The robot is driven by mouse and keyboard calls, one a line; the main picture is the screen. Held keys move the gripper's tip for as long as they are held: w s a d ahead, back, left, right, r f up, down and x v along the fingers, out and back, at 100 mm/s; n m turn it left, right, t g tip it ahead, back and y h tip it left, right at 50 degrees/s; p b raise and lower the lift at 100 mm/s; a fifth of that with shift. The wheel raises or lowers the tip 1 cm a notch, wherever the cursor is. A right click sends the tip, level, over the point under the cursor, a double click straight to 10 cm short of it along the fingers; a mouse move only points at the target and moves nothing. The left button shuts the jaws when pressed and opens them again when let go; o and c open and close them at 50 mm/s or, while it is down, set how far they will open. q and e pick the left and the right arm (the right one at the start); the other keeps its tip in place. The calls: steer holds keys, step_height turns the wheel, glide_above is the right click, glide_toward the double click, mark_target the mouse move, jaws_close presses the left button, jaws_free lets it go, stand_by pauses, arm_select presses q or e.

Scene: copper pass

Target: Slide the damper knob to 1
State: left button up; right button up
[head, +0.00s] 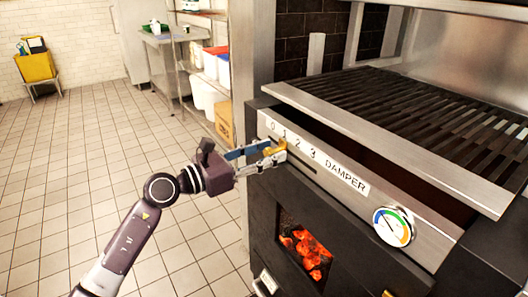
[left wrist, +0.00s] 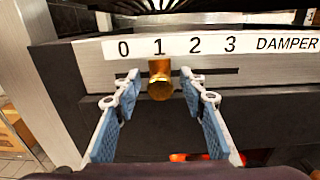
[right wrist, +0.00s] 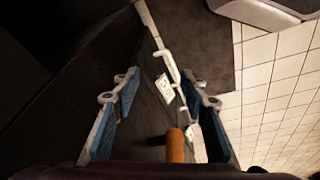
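The brass damper knob (left wrist: 160,82) sits in a dark slot under the scale strip (left wrist: 198,46), directly below the figure 1. In the head view the knob (head: 279,145) is partly hidden by my left gripper (head: 270,155), at the left end of the steel front panel. My left gripper (left wrist: 162,88) is open, with one finger on each side of the knob and a visible gap on both sides. My right gripper (right wrist: 157,85) is open, low beside a dark surface; an orange-brown cylinder (right wrist: 175,146) shows between its fingers, contact unclear.
The grill (head: 430,110) stands above the panel, with a dial gauge (head: 393,226) at right. Glowing coals (head: 306,250) show through the window below. Shelves with bins (head: 216,65) stand behind left. The tiled floor (head: 90,170) at left is clear.

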arm_select(q)
steer(key=v, duration=1.2)
